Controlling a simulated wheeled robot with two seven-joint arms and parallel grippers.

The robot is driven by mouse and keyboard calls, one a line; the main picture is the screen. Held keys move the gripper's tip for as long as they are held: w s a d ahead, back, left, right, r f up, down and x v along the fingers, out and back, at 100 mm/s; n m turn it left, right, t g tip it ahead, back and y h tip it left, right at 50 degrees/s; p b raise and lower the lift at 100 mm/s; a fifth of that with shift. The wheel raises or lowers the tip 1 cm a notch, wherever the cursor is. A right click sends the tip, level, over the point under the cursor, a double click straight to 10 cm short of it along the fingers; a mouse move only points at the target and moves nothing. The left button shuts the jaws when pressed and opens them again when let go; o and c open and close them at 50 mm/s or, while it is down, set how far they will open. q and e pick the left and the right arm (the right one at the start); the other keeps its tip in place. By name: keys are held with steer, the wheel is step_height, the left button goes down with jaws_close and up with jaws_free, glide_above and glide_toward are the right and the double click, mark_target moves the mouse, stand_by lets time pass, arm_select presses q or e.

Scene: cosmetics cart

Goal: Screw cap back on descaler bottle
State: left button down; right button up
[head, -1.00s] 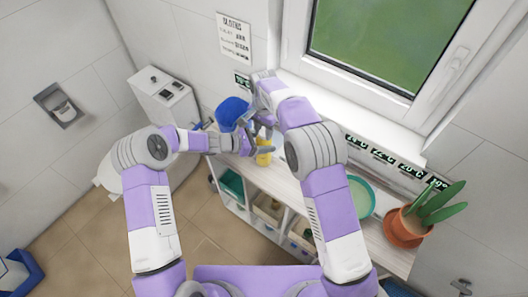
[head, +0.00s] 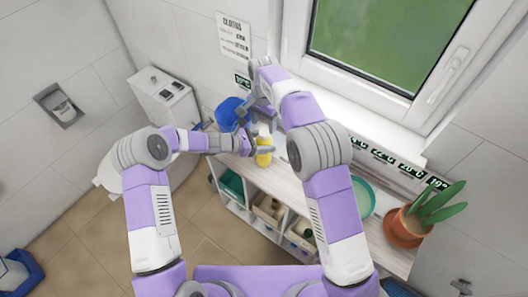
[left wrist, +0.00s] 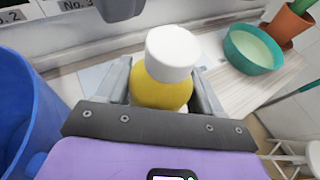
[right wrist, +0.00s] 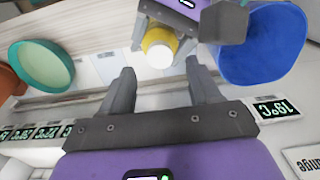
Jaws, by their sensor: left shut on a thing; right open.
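The descaler bottle is a small yellow bottle (head: 264,159) above the shelf top. It shows close up in the left wrist view (left wrist: 158,94), with a white cap (left wrist: 170,54) on its top. Whether the cap is fully tightened cannot be told. My left gripper (head: 256,149) is shut on the bottle's yellow body, one finger on each side. My right gripper (head: 262,108) is open and empty, apart from the bottle. In the right wrist view the white cap (right wrist: 160,56) faces that camera, beyond and between the open fingers.
A blue bucket (head: 228,112) stands close to the grippers, left of the bottle. A green bowl (head: 362,196) and a potted plant (head: 405,228) stand to the right on the shelf unit (head: 325,198). The wall and window sill (head: 350,104) are close behind my right arm.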

mark_target(264, 132)
steer(key=shift+c, duration=1.4)
steer(key=n, duration=0.2)
steer(key=r+n, duration=0.1)
steer(key=n, duration=0.2)
steer(key=shift+r, duration=0.15)
steer(key=n, duration=0.2)
steer(key=r+n, duration=0.1)
steer(key=shift+n, duration=0.4)
steer(key=n, duration=0.2)
steer(key=r+n, duration=0.1)
steer(key=n, duration=0.1)
steer(key=shift+r+n, duration=0.1)
steer(key=shift+n, duration=0.3)
step_height(264, 132, down, 8)
steer(key=shift+f, duration=0.1)
